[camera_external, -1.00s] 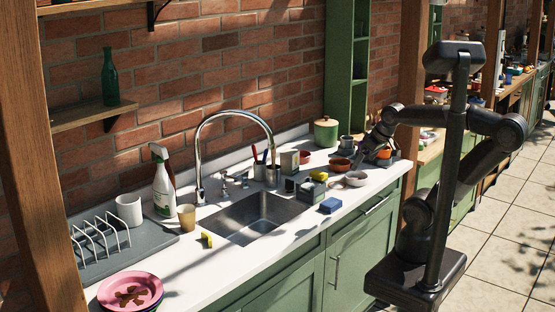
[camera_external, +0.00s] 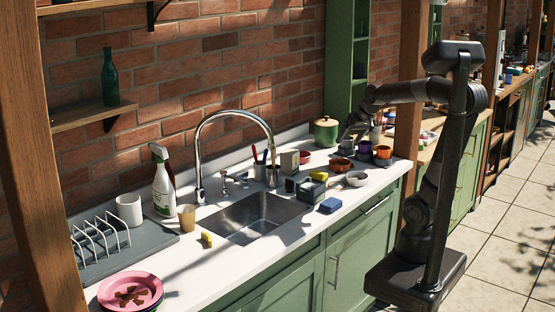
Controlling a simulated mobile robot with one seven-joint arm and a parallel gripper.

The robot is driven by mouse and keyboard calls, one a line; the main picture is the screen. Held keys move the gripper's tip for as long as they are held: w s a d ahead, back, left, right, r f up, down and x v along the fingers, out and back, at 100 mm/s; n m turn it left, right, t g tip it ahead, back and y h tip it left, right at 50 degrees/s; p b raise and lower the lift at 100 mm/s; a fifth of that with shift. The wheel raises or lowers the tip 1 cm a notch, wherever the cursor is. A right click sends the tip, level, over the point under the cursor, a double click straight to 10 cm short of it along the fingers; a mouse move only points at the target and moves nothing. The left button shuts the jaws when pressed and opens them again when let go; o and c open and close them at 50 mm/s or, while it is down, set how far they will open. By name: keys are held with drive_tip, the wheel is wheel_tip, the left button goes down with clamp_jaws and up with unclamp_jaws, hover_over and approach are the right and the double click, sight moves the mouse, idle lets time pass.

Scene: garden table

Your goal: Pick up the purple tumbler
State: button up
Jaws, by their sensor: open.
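A small purple cup (camera_external: 365,147), which looks like the tumbler, stands upright on the white counter at its right end, among other cups and bowls. My gripper (camera_external: 348,134) hangs from my bent arm above and left of it, close to a grey mug (camera_external: 347,144). The gripper is small and dark here, open, with nothing visible between its fingers. I cannot tell whether it touches anything.
An orange bowl (camera_external: 383,152) stands right of the purple cup. A brown-red bowl (camera_external: 340,164) and a pale bowl (camera_external: 357,179) lie in front. A green pot (camera_external: 326,131) stands behind left. The sink (camera_external: 250,218) and tap (camera_external: 236,117) are further left.

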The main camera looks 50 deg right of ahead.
drive_tip(key=w+d+f+m+h, duration=0.15)
drive_tip(key=w+d, duration=0.25)
drive_tip(key=d, duration=0.5)
drive_tip(key=w+d+f+m, duration=0.2)
drive_tip(key=w+d, duration=0.3)
drive_tip(key=d, duration=0.3)
drive_tip(key=m+g+h, duration=0.2)
drive_tip(key=h, duration=0.1)
hover_over(365, 150)
drive_tip(key=f, duration=0.9)
drive_tip(key=shift+d, duration=0.25)
drive_tip(key=shift+x, duration=2.85)
drive_tip(key=c, duration=1.1)
